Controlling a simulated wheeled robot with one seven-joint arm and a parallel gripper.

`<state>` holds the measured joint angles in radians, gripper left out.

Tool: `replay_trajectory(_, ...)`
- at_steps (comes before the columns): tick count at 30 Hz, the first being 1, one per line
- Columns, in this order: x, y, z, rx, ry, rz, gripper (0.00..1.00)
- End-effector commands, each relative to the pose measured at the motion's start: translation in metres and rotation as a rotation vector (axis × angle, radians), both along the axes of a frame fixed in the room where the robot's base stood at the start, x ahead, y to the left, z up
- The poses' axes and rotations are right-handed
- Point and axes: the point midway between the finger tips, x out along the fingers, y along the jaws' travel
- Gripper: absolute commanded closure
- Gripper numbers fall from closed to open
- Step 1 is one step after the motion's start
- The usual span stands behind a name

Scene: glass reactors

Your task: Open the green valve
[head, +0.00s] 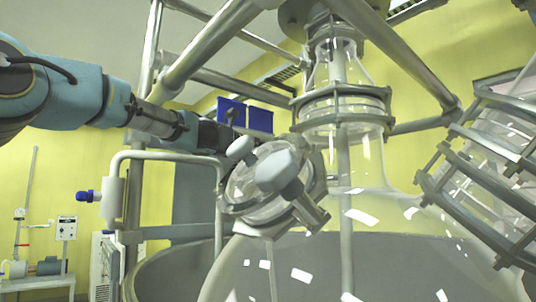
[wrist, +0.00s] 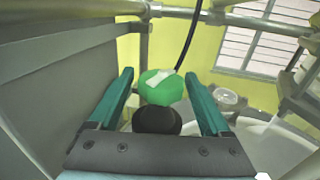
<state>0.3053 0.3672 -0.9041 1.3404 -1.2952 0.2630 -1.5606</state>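The green valve (wrist: 163,88) shows in the wrist view as a rounded green knob with a pale mark on top. A black round part (wrist: 157,121) sits just below it in the picture. My gripper (wrist: 159,76) is open, with one teal finger on each side of the green knob. Gaps show between the knob and both fingers, and I see no clear contact. In the head view my arm reaches in from the left toward the glass reactor; I cannot make out the green valve or the fingertips there.
The large glass reactor vessel (head: 370,245) fills the lower right of the head view. A glass port with pale grey knobs (head: 277,170) lies just right of my arm's end. Metal frame tubes (head: 205,50) cross above the arm. A grey wall (wrist: 45,80) is close on the left in the wrist view.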

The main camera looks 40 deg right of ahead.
Motion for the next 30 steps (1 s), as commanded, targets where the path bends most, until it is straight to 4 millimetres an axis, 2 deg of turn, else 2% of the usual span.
replay_trajectory(8, 0.0001, -0.0007, 0.0010, 0.001, 0.002, -0.020, 0.18)
replay_trajectory(21, 0.0006, -0.0004, 0.0056, -0.001, 0.003, -0.326, 0.18)
replay_trajectory(30, -0.0010, -0.0005, 0.0011, 0.001, 0.000, -0.419, 0.18)
